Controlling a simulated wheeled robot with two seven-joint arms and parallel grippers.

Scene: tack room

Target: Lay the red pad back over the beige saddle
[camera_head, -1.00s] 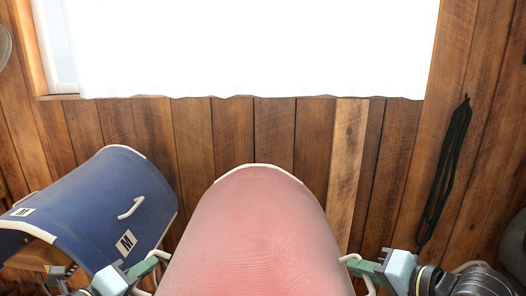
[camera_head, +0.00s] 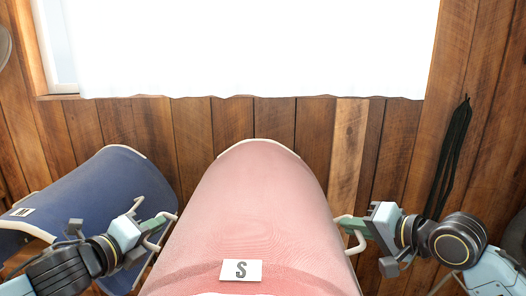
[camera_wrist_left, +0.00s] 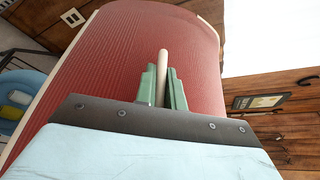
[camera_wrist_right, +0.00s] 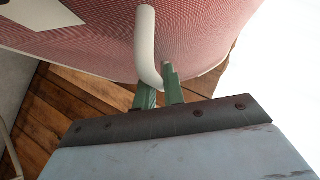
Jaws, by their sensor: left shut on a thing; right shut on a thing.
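The red pad (camera_head: 255,205) is arched in the middle of the head view, with a white label marked S (camera_head: 241,270) near its lower end. My left gripper (camera_head: 166,217) is shut on a pale handle (camera_wrist_left: 163,72) at the pad's left side. My right gripper (camera_head: 343,221) is shut on another pale handle (camera_wrist_right: 148,50) at its right side. The pad also fills much of the left wrist view (camera_wrist_left: 110,55) and the top of the right wrist view (camera_wrist_right: 90,30). I cannot make out the beige saddle; the pad may hide it.
A blue pad (camera_head: 95,195) with pale edging lies at the left, partly behind my left arm. A wood plank wall (camera_head: 270,118) with a bright window (camera_head: 250,45) stands behind. A dark strap (camera_head: 452,155) hangs on the wall at the right.

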